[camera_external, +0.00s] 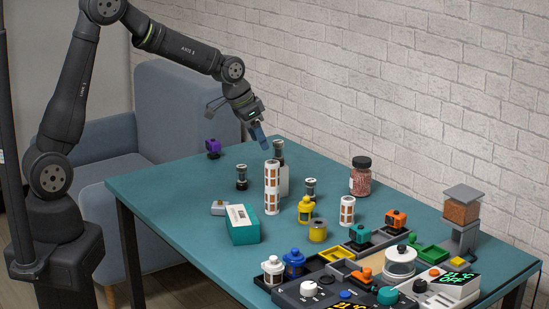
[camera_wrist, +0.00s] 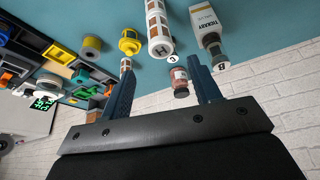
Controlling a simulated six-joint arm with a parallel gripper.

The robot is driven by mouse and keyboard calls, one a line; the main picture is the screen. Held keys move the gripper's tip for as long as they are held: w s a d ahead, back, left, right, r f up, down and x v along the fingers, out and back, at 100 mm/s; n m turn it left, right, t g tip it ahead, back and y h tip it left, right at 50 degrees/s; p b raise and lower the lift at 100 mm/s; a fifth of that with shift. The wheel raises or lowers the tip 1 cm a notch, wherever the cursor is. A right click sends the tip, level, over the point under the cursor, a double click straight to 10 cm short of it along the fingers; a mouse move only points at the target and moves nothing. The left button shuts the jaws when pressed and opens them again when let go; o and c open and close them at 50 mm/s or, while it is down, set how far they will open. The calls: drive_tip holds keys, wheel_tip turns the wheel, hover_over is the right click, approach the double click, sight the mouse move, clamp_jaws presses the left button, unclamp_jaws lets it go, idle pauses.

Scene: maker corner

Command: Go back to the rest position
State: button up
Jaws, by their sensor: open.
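The white cylinder also shows in the wrist view (camera_wrist: 158,30), beyond the fingers. A jar with red contents (camera_external: 361,177) stands near the wall, and it appears between the fingers in the wrist view (camera_wrist: 180,82), farther off.
Small bottles, a yellow container (camera_external: 305,209), a teal-and-white box (camera_external: 242,224) and a purple item (camera_external: 212,146) stand on the table. Trays and a control box (camera_external: 310,291) crowd the front right. A brick wall (camera_external: 400,70) runs behind; a blue-grey sofa (camera_external: 180,100) stands at left.

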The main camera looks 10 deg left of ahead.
sight(273, 162)
drive_tip(key=x, duration=1.2)
drive_tip(key=shift+f, duration=0.4)
drive_tip(key=shift+r, duration=1.55)
drive_tip(key=shift+o, duration=0.4)
